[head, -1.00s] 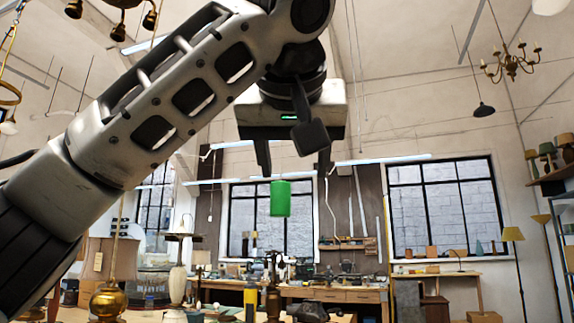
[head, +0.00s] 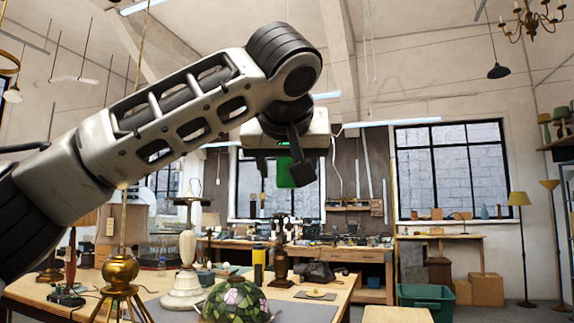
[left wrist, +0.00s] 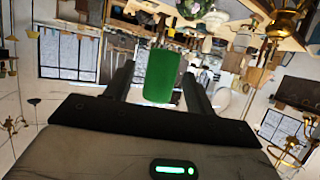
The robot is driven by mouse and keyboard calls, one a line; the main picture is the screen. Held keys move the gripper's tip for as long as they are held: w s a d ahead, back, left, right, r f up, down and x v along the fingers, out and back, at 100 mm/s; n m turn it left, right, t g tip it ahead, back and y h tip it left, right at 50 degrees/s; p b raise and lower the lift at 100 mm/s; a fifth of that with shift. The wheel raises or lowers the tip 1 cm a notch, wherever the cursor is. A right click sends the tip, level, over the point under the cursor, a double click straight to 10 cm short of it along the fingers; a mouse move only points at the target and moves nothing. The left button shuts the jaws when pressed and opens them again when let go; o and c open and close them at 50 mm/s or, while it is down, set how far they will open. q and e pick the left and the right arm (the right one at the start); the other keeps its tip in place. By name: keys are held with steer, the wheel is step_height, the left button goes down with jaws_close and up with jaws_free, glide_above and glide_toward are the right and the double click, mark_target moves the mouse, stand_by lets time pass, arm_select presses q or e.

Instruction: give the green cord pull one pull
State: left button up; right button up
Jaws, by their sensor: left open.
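The green cord pull (head: 284,173) is a short green cylinder hanging in the air in front of the far windows. My left gripper (head: 291,178) is open around it, pointing down, with one finger on each side. A dark part of my wrist hides some of the pull in the head view. In the left wrist view the pull (left wrist: 161,77) stands between the two fingers of my left gripper (left wrist: 158,72). My right gripper is not in view.
Below is a table with a stained-glass lampshade (head: 236,301), a white lamp base (head: 187,285) and a brass lamp (head: 121,270). A workbench (head: 345,255) stands behind, and a green crate (head: 426,298) at the right. The air around the gripper looks clear.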

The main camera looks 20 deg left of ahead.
arm_select(q)
steer(key=shift+x, duration=1.3)
